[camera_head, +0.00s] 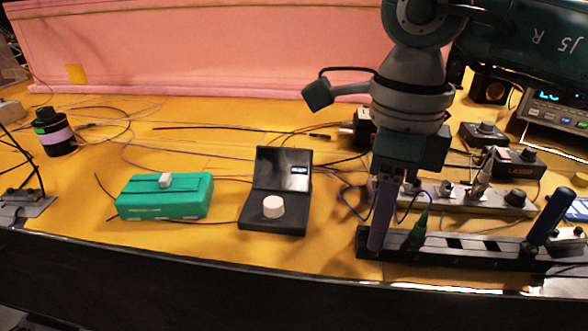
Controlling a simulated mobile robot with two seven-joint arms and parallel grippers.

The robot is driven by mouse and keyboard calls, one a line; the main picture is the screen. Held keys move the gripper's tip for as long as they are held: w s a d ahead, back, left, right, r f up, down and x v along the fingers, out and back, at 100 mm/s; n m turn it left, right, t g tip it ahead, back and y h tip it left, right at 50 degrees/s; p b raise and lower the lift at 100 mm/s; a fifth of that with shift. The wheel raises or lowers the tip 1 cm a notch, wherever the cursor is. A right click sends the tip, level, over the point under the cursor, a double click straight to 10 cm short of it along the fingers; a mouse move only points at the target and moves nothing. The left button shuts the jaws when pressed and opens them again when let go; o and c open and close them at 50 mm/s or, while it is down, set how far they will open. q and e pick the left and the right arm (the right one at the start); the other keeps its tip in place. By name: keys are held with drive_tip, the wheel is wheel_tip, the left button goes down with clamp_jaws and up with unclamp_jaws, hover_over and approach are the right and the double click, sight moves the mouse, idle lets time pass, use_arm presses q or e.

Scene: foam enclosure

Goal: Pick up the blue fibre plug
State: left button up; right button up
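My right gripper (381,225) reaches down from the upper right, fingers pointing at the left end of a black slotted rack (470,251). The fingers are seen edge-on, so I cannot tell whether they are open or shut. I cannot make out the blue fibre plug; a thin blue cable (343,196) loops in behind the fingers, which hide that spot. A green plug (420,226) stands upright in the rack just right of the fingers, with a blue cable at its top. My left gripper is not in view.
A dark blue upright handle (550,214) stands at the rack's right. A grey bar with knobs (470,199) lies behind the rack. A black box with a white knob (273,208) and a green case (165,196) sit left. Loose cables cross the yellow table.

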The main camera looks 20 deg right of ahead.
clamp_jaws()
idle(0.3)
drive_tip(key=shift+r, duration=0.1)
